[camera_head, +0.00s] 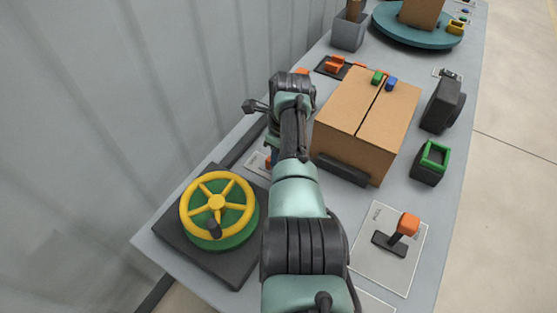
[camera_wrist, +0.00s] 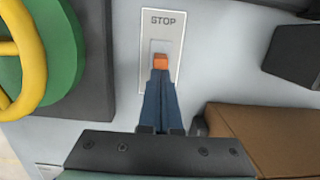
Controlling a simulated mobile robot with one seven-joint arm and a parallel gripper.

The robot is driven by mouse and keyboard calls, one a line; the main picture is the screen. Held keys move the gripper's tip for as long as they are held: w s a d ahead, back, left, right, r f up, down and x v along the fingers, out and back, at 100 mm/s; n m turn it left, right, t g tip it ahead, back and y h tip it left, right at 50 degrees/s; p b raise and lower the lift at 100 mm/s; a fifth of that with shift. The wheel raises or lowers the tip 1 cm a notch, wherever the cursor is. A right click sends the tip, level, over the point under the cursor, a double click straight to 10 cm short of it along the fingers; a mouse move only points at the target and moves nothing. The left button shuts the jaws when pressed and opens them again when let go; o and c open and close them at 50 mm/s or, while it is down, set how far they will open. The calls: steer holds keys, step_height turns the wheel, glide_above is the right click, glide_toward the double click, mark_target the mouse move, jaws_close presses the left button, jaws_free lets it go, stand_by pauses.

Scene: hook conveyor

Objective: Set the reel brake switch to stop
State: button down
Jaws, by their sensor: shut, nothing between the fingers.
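The reel brake switch is a small orange knob (camera_wrist: 160,62) on a pale upright plate (camera_wrist: 174,55) marked STOP at its top in the wrist view. Pale slot shows above the knob, toward the STOP word; the plate's lower part is hidden behind my fingers. My gripper (camera_wrist: 160,82) is shut and empty, its dark blue fingertips right at the knob's lower edge. I cannot tell whether they touch it. In the head view only a corner of the plate (camera_head: 256,163) shows beside my arm, which covers most of it and my fingertips.
A yellow handwheel (camera_head: 217,203) on a dark base stands close left of the switch. A cardboard box (camera_head: 360,110) stands to its right. An orange-knobbed lever (camera_head: 408,223) is at the front right. A grey wall (camera_head: 90,130) runs along the left.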

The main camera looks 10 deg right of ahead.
steer(key=shift+w+a+r+b, duration=0.1)
steer(key=shift+w+a+b, duration=0.15)
steer(key=shift+b, duration=0.1)
steer(key=shift+r+p, duration=0.8)
